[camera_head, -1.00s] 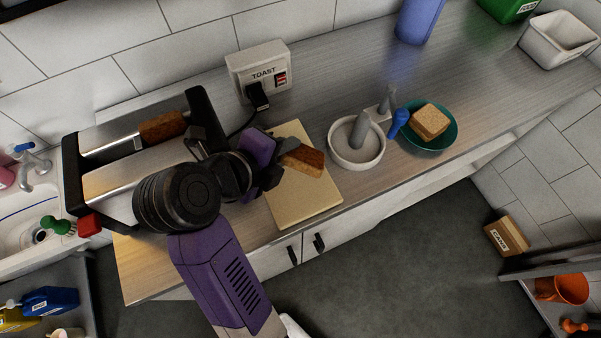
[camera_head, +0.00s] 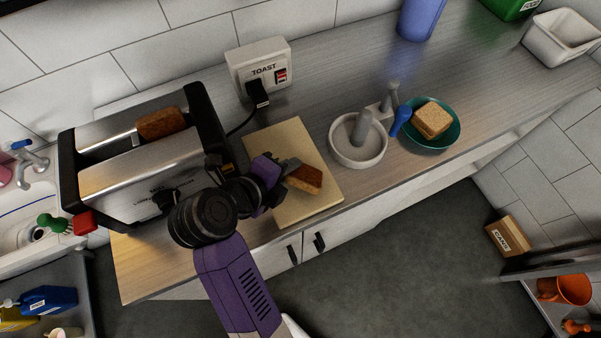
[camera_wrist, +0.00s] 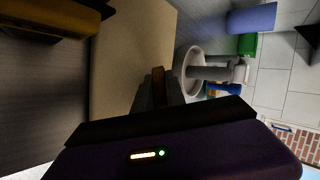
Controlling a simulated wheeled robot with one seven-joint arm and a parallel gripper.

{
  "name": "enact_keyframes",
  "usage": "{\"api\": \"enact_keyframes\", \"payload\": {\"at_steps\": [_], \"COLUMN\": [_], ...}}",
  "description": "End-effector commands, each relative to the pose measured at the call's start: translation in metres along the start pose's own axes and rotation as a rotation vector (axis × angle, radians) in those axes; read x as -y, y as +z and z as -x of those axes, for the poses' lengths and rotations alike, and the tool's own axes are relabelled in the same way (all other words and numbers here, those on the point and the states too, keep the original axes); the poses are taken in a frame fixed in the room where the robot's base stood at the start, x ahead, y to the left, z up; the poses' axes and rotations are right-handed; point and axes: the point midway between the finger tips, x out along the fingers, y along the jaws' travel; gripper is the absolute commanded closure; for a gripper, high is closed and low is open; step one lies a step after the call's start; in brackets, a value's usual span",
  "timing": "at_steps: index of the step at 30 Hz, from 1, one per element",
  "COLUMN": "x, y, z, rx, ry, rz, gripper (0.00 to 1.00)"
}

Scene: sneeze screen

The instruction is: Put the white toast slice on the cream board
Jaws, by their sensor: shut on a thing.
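My gripper (camera_head: 287,171) is shut on a brown-crusted toast slice (camera_head: 305,180) over the cream board (camera_head: 285,142). The slice shows its brown crust edge; I cannot tell whether it touches the board or hangs just above it. In the wrist view the slice (camera_wrist: 158,76) shows edge-on between the fingers, with the cream board (camera_wrist: 125,50) beside it. The toaster (camera_head: 140,180) is at the left, and another brown slice (camera_head: 161,123) stands in its rear slot.
A white round dish with a grey upright piece (camera_head: 345,152) stands right of the board. A teal bowl (camera_head: 452,138) holds bread slices (camera_head: 432,119). A plugged socket marked TOAST (camera_head: 260,65) is behind the board.

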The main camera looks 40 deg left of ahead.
Motion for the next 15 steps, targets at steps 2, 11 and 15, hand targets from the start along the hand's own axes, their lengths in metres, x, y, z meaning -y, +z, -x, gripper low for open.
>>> {"api": "enact_keyframes", "payload": {"at_steps": [2,11,15], "x": [0.0,0.0001,0.0002], "y": [0.0,0.0,0.0001], "z": [-0.0001,0.0001,0.0001], "rx": [0.0,0.0,0.0], "ry": [0.0,0.0,0.0], "rz": [0.0,0.0,0.0], "gripper": [1.0,0.7,0.7]}}
